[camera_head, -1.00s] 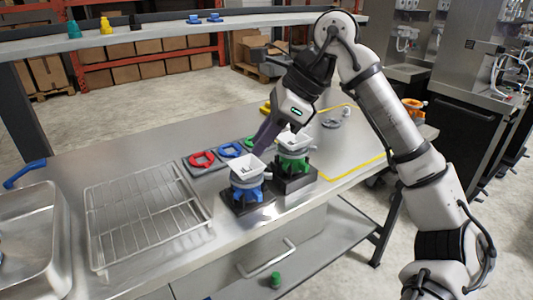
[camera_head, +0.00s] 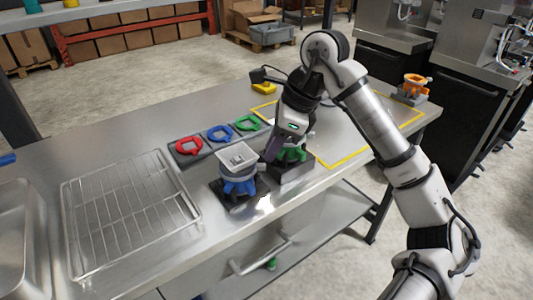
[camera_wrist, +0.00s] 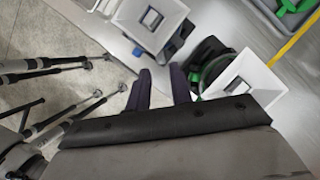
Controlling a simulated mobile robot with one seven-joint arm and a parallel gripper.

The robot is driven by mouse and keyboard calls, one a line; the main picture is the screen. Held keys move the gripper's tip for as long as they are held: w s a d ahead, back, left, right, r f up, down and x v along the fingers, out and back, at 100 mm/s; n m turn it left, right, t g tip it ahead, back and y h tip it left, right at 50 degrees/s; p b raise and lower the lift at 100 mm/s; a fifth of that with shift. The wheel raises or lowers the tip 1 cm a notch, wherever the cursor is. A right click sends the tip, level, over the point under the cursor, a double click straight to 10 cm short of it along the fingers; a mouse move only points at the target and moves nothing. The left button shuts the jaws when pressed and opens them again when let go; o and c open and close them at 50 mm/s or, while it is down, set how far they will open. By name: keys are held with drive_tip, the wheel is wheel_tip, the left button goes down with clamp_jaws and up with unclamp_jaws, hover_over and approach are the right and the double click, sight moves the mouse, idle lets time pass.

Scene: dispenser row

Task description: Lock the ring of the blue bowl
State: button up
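The blue bowl (camera_head: 238,186) stands on a dark base at the table's front edge, with a square white hopper (camera_head: 237,157) on top. In the wrist view this hopper (camera_wrist: 150,22) is at the top, with a little blue (camera_wrist: 168,52) below it. Whether its ring is locked cannot be told. The green bowl (camera_head: 291,155) stands to its right, mostly behind my gripper; its white hopper (camera_wrist: 243,84) shows in the wrist view. My gripper (camera_head: 271,150) points down between the two bowls. In the wrist view its dark fingers (camera_wrist: 160,85) are apart, with nothing between them.
Red (camera_head: 189,145), blue (camera_head: 220,133) and green (camera_head: 248,122) rings lie on dark pads behind the bowls. A wire rack (camera_head: 130,210) and a metal basin (camera_head: 22,235) are at left. A yellow-marked area (camera_head: 345,160) and an orange piece (camera_head: 414,85) are at right.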

sight(262, 165)
drive_tip(key=shift+x, duration=1.95)
clamp_jaws()
